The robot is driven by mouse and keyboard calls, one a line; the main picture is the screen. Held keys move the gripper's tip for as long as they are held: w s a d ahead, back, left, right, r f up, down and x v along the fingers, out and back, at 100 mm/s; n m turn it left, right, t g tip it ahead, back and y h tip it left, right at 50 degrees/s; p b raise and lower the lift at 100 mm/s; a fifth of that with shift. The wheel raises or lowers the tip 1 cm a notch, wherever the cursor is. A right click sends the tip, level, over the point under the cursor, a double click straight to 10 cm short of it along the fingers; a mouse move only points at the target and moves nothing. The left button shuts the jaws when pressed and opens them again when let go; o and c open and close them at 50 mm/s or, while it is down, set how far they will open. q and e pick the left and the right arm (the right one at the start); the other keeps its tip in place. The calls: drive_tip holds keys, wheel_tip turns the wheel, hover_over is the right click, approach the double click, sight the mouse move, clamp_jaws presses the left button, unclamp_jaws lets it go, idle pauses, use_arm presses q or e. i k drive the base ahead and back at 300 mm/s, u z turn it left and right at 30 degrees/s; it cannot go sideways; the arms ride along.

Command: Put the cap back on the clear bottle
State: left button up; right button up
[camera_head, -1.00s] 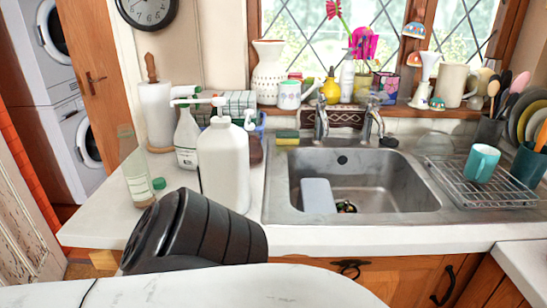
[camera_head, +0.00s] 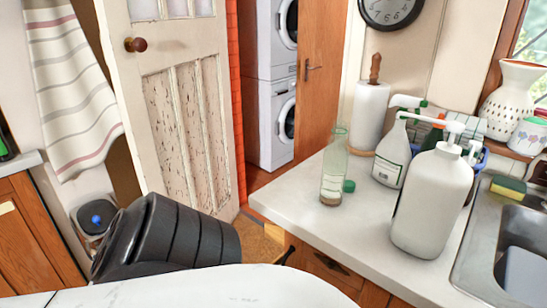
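The clear bottle (camera_head: 334,170) stands upright and open at the left end of the white counter. A green cap (camera_head: 349,186) lies on the counter just to the right of its base, seemingly apart from it.
A big white pump bottle (camera_head: 432,200) and a smaller white spray bottle (camera_head: 392,153) stand right of the clear bottle. A paper towel roll (camera_head: 369,117) stands behind. The sink (camera_head: 500,240) is at the right. The counter front (camera_head: 345,235) is clear. A panelled door (camera_head: 180,110) stands at the left.

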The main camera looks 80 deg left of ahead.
sight(334, 172)
drive_tip(key=u, duration=2.25)
